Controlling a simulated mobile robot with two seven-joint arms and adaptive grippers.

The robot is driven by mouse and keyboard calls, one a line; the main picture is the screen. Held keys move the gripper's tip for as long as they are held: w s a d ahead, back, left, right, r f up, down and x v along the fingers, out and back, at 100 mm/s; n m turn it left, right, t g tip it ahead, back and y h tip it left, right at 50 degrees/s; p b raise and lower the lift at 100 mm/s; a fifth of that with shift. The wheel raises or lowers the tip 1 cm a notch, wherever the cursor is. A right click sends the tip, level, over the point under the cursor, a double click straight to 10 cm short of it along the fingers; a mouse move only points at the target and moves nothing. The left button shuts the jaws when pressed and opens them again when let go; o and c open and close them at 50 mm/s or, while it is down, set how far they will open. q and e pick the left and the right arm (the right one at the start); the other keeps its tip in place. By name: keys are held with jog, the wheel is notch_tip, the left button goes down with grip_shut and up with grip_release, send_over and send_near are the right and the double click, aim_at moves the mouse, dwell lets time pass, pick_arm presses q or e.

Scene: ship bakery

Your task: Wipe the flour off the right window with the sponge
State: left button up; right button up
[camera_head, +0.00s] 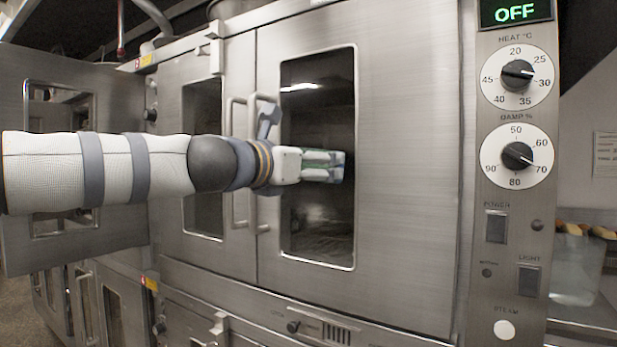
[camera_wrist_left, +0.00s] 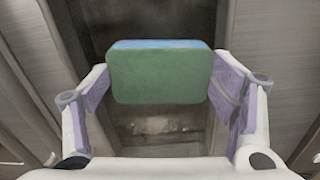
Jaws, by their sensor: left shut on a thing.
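The right window (camera_head: 318,222) is a tall dark pane with a bright metal frame in the right steel door. It looks slightly hazy in its middle and lower part; I cannot make out a clear flour edge. My left gripper (camera_head: 322,166) is in front of the window's middle, shut on the sponge. The sponge, green with a blue layer, shows between the fingers in the left wrist view (camera_wrist_left: 158,78), its broad green side toward the camera. The window pane (camera_wrist_left: 160,25) lies behind it. I cannot tell whether the sponge touches the glass. My right gripper is out of view.
Two vertical door handles (camera_head: 240,165) stand out beside my left wrist. A left window (camera_head: 203,212) is in the neighbouring door. An open door (camera_head: 118,240) stands at far left. A control panel with a heat dial (camera_head: 516,77) is at right.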

pick_arm(q)
jog(key=shift+r, duration=0.1)
notch_tip(320, 180, down, 4)
jog(key=shift+f+b, duration=0.1)
jog(key=shift+b, duration=0.3)
notch_tip(320, 180, down, 3)
jog(key=shift+w+r+b, duration=0.1)
jog(key=shift+w+b, duration=0.05)
jog(key=shift+b, duration=0.3)
jog(key=shift+f, duration=0.3)
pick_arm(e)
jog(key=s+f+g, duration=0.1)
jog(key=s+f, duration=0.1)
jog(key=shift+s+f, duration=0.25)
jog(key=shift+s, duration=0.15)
pick_arm(q)
jog(key=shift+f+b, duration=1.55)
jog(key=shift+f, duration=1.8)
jog(key=shift+s+r, duration=0.25)
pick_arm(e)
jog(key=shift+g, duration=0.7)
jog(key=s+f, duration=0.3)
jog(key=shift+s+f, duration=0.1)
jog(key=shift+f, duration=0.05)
